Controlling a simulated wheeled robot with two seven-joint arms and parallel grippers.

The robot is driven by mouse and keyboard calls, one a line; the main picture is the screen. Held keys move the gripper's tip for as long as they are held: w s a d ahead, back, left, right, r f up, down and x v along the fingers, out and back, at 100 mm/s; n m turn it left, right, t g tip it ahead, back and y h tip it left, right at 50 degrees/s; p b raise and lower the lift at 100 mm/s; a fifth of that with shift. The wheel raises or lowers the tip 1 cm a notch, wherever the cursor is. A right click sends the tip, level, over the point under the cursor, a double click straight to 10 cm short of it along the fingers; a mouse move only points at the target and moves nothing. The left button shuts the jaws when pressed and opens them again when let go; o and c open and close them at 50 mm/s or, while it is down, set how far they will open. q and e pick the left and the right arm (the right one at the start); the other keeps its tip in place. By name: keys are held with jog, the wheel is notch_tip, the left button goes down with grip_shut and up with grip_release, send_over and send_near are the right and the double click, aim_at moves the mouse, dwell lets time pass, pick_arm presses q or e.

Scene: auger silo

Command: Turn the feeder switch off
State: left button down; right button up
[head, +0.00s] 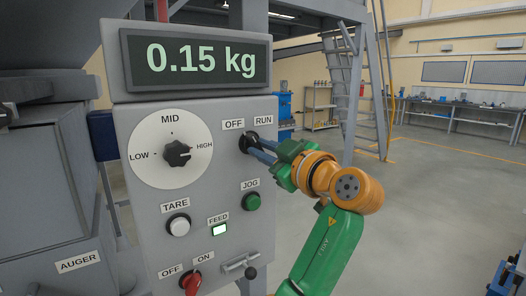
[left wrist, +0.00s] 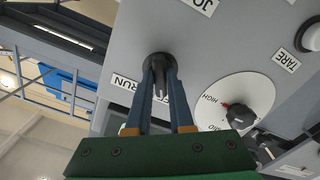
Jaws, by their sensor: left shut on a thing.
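The control box (head: 205,255) carries a switch marked OFF and RUN (head: 243,142), with a black round base. My left gripper (head: 256,146) is at this switch, its blue-grey fingers shut around the black lever. In the left wrist view the lever (left wrist: 161,82) stands between the two fingers (left wrist: 161,72). The fingers partly hide the lever, so I cannot tell which label it points to. A red knob (head: 191,283) marked OFF and ON sits low on the box. The FEED lamp (head: 219,230) is lit pale green. My right gripper is not in view.
The display (head: 195,60) reads 0.15 kg. A black dial (head: 177,153) points towards HIGH. A white TARE button (head: 178,225), a green JOG button (head: 251,201) and a small latch handle (head: 240,264) are close by. Open floor lies to the right.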

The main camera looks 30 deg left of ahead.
pick_arm(q)
jog(key=c, duration=0.8)
grip_release()
jog(key=b+v, duration=0.2)
jog(key=v, duration=0.5)
jog(key=shift+a, duration=0.1)
